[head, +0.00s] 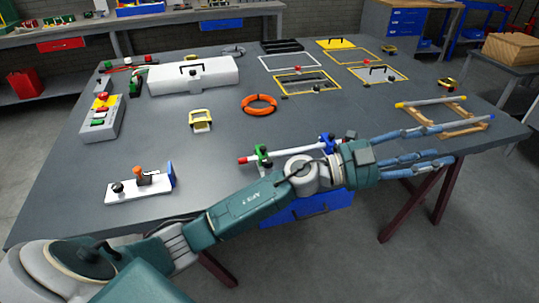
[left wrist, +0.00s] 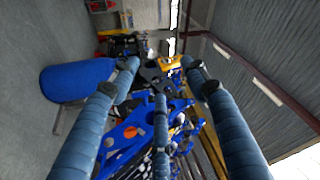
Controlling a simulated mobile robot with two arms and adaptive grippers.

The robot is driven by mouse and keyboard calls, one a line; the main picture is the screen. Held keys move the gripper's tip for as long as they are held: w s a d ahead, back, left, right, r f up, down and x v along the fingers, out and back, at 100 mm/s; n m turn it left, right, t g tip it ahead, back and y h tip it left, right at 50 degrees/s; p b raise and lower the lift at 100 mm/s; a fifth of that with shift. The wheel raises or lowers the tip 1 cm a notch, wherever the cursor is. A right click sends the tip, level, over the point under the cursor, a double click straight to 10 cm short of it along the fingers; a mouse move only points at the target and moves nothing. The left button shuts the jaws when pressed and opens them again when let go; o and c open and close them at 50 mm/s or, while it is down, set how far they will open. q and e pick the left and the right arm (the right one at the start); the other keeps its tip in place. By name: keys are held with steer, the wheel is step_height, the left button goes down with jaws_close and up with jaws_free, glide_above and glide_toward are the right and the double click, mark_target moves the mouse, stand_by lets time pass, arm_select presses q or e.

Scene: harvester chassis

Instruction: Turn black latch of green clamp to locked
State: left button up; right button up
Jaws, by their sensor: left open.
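The green clamp (head: 262,151) stands near the table's front edge, at the left end of a white rod (head: 296,152) with a red tip. Dark parts show low on this clamp, but its black latch is too small to make out clearly, and its position cannot be told. A blue clamp (head: 328,143) stands at the rod's right end. My left forearm passes in front of the rod and hides part of it. My left gripper (head: 425,150) is open and empty, right of both clamps and pointing away from them. Its fingers also show in the left wrist view (left wrist: 160,78), with no clamp there.
An orange ring (head: 260,104) and a yellow-framed block (head: 201,120) lie behind the clamps. A white base with an orange handle (head: 142,178) is at left. A wooden rack with rods (head: 447,124) stands near the gripper. The left wrist view shows a blue barrel (left wrist: 75,80).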

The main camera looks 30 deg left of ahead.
arm_select(q)
step_height(320, 180, down, 3)
steer(key=d+m+g, duration=0.1)
steer(key=m+g, duration=0.3)
steer(key=n+g+y, duration=0.4)
steer(key=g+y, duration=0.4)
steer(key=y, duration=0.9)
glide_above(268, 161)
step_height(268, 161, down, 6)
step_height(268, 161, down, 10)
steer(key=shift+f+p, duration=0.25)
steer(key=shift+p, duration=0.9)
arm_select(e)
steer(key=s+d+f, duration=0.1)
steer(key=s+f, duration=0.4)
steer(key=s, duration=0.3)
steer(key=s+d+f+g, duration=0.1)
steer(key=s+f, duration=0.5)
steer(key=s, duration=0.2)
steer(key=shift+d+f, duration=0.3)
steer(key=shift+d, duration=0.1)
steer(key=shift+s, duration=0.1)
arm_select(q)
steer(key=c, duration=1.1)
